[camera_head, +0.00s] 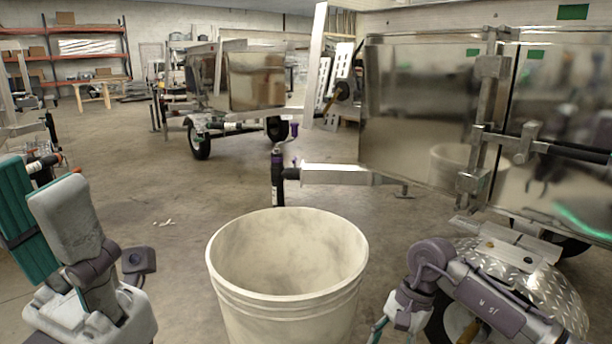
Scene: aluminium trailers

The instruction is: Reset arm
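My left arm (90,275) comes in at the lower left, with grey and purple parts and a broad grey pad pointing up. A teal pad (22,220) stands beside it at the left edge. Which of these parts are fingertips is unclear, so I cannot tell whether the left gripper is open. My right arm (480,300) comes in from the lower right, purple and grey. Its gripper end (395,318) points down beside the bucket, small and partly cut off by the bottom edge. I see nothing held in either gripper.
An off-white bucket (288,296) stands front centre, its visible inside empty. A shiny aluminium trailer (415,110) with a door latch and a tread-plate fender (545,290) fills the right. Another trailer (250,80) stands farther back. Open concrete floor (120,160) lies at left centre.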

